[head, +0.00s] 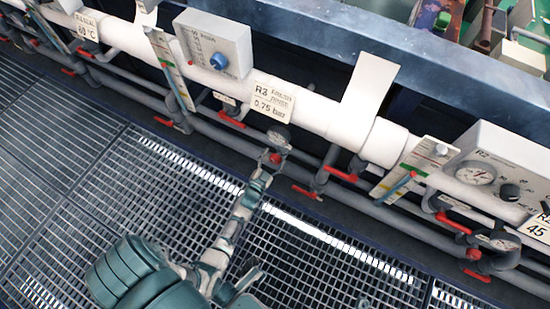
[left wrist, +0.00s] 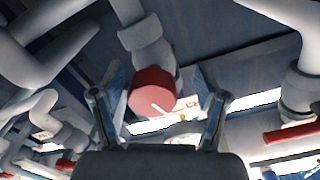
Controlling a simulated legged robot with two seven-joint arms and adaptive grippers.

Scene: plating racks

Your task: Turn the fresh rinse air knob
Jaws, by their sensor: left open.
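A red round knob (head: 275,158) sits on a grey pipe fitting below a small gauge (head: 279,136) and a white label reading R3 and 0.75 bar (head: 266,99). The label's smaller words are too small to read surely. In the left wrist view the red knob (left wrist: 152,92) has a white mark on its face and lies between the fingers. My left gripper (head: 267,165) reaches up to the knob in the head view. In the left wrist view the left gripper (left wrist: 158,88) is open, a finger on each side, with gaps to the knob. My right gripper is not in view.
White and grey pipes run along the trough, with several red valve handles (head: 341,174) nearby. A grey box with a blue knob (head: 218,61) is at upper left. Another box with a gauge (head: 476,173) is at right. Metal grating (head: 330,262) covers the floor.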

